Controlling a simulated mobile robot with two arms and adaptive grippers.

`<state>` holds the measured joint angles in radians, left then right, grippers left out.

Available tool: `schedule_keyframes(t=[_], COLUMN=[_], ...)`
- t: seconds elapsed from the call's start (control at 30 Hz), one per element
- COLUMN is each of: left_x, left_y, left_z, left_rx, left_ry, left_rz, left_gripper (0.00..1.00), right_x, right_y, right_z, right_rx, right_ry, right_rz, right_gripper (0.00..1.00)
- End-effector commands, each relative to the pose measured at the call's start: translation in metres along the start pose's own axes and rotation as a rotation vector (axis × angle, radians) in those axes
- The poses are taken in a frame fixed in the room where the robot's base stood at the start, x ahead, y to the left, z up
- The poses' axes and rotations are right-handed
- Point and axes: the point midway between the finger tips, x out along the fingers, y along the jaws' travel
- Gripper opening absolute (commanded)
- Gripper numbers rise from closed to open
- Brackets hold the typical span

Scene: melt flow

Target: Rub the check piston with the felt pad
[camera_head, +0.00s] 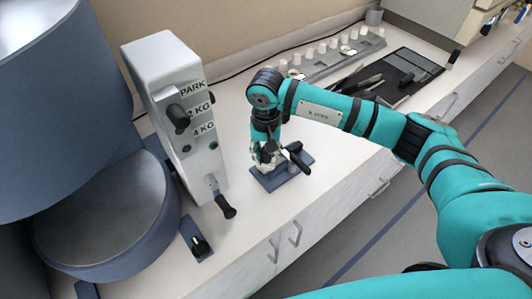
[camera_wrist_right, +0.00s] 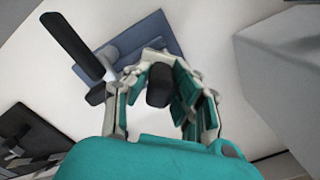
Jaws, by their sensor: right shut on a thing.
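My right gripper (camera_head: 266,162) points down over a small blue-grey base plate (camera_head: 268,183) on the bench. In the right wrist view (camera_wrist_right: 158,92) its fingers are shut around a dark, round-ended handle (camera_wrist_right: 159,80). A black bar-shaped handle (camera_head: 299,158) stands tilted just right of the gripper, over the plate; it also shows in the wrist view (camera_wrist_right: 72,46), outside the fingers. The fingers hide the lower end of the held piece. I cannot tell which dark handle belongs to the check piston or the felt pad. My left gripper is not in view.
A pale tester (camera_head: 165,75) marked PARK, 2 KG and 4 KG stands left of the gripper, with a black lever (camera_head: 226,207) low in front. A large blue-grey rounded body (camera_head: 105,225) fills the left. A dark mat (camera_head: 410,68) with tools lies at the back right.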

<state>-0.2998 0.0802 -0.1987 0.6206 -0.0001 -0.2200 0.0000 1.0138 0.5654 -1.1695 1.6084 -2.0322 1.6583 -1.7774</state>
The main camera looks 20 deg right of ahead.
Motion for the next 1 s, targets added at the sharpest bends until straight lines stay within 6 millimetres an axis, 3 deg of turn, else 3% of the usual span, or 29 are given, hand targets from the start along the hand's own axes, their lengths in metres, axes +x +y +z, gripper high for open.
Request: schedule_keyframes(t=[0.57,0.83,1.0], left_x=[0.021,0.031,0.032], left_y=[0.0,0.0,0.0], left_z=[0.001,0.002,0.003], left_rx=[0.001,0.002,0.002], left_ry=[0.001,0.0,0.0], left_rz=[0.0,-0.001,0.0], left_gripper=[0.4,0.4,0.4], right_x=[-0.001,0.002,0.001], right_y=[0.03,0.032,0.022], right_z=[-0.031,-0.031,-0.021], right_rx=[0.007,0.008,0.006], right_ry=[0.006,0.007,0.005], right_rz=[0.005,0.009,0.011], right_gripper=[0.0,0.0,0.0])
